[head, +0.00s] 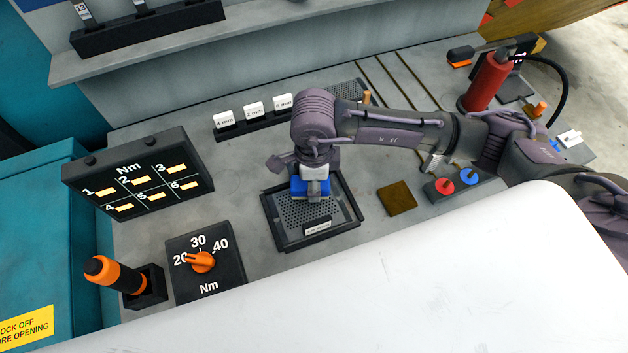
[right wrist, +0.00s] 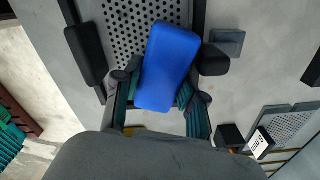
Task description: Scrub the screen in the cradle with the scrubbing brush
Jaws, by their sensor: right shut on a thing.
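The cradle (head: 270,222) is a black square frame on the grey bench, with the grey perforated screen (head: 292,216) inside it. The screen also shows in the right wrist view (right wrist: 122,22). My right gripper (head: 313,180) is over the screen, pointing down, shut on the blue scrubbing brush (head: 300,188). In the right wrist view the brush's blue back (right wrist: 168,65) lies between the fingers, above the screen's edge area. Its bristles are hidden, so I cannot tell if they touch the screen. My left gripper is not in view.
A brown pad (head: 397,198) and a box with red and blue knobs (head: 457,186) lie right of the cradle. A Nm dial box (head: 206,268), an orange-handled tool (head: 115,274) and a Nm board (head: 138,180) stand left. A rack of white tags (head: 253,110) is behind.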

